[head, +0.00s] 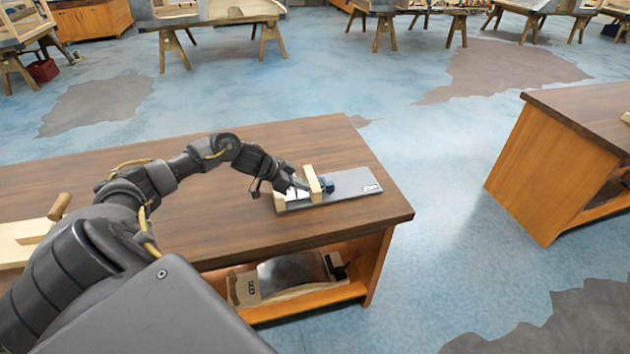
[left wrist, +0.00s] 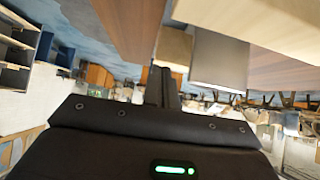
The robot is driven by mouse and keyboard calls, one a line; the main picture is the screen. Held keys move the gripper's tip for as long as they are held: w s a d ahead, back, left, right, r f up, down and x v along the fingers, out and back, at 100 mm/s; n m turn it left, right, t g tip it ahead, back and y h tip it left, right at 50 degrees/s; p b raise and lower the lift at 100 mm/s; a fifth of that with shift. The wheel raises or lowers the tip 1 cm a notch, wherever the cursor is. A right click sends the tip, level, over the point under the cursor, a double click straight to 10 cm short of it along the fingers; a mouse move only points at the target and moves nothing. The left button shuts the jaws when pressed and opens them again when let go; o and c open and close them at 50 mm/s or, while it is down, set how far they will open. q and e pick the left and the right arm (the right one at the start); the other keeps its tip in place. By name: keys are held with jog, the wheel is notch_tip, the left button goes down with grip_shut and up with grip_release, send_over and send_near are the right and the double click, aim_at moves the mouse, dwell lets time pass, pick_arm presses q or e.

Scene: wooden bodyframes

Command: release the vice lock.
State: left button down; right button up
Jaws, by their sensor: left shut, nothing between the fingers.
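The vice sits near the right end of the wooden workbench. It has a grey base plate (head: 355,187), upright pale wooden jaws (head: 312,184) and a small blue part (head: 328,185) beside them. My left gripper (head: 297,184) is at the left side of the vice, by the wooden jaws, with its fingers shut and empty. In the left wrist view the shut fingers (left wrist: 162,85) point toward a pale wooden block (left wrist: 173,48), with a grey plate (left wrist: 219,62) beside it. I cannot tell whether the fingers touch the vice. The lock itself is not clear. My right gripper is not in view.
The dark brown benchtop (head: 270,145) is clear behind the vice. A wooden piece with a peg (head: 45,225) lies at its left. A wood-and-metal item (head: 290,278) rests on the shelf below. Another bench (head: 560,150) stands across open floor to the right.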

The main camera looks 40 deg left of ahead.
aim_at(325, 187)
pick_arm(q)
jog(key=shift+w+d+f+p, duration=0.1)
jog(key=shift+w+d+p, duration=0.25)
jog(key=shift+w+d, duration=0.45)
jog(key=shift+w+d+f+p, duration=0.1)
jog(key=shift+w+d+p, duration=0.35)
jog(key=shift+w, duration=0.55)
jog(key=shift+d, duration=0.15)
